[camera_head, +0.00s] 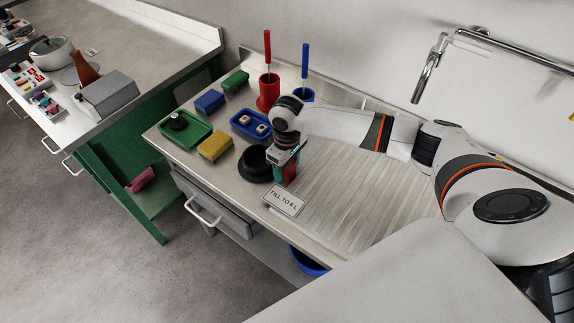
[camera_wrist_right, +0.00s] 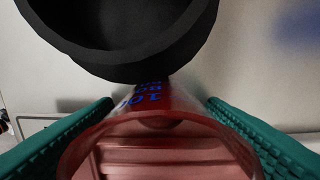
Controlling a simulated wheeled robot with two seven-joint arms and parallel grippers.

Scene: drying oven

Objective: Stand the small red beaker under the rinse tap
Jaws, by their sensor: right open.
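The small red beaker (camera_wrist_right: 160,150) is see-through red with blue markings. It stands between the green pads of my right gripper (camera_wrist_right: 159,118) in the right wrist view. The jaws are open around it, and its rim is close to the camera. In the head view the beaker (camera_head: 291,172) is mostly hidden behind my right gripper (camera_head: 284,172), which points down at the bench beside a black bowl. The rinse tap (camera_head: 428,72) is a chrome spout on the wall at the upper right, well away from the beaker. My left gripper is not in view.
The black bowl (camera_head: 252,160) stands just left of the gripper. A "FILL TO 6 L" card (camera_head: 286,198) lies in front. Green (camera_head: 205,130) and blue (camera_head: 238,117) trays and sponges lie further left. The ribbed drainboard (camera_head: 345,190) to the right is clear.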

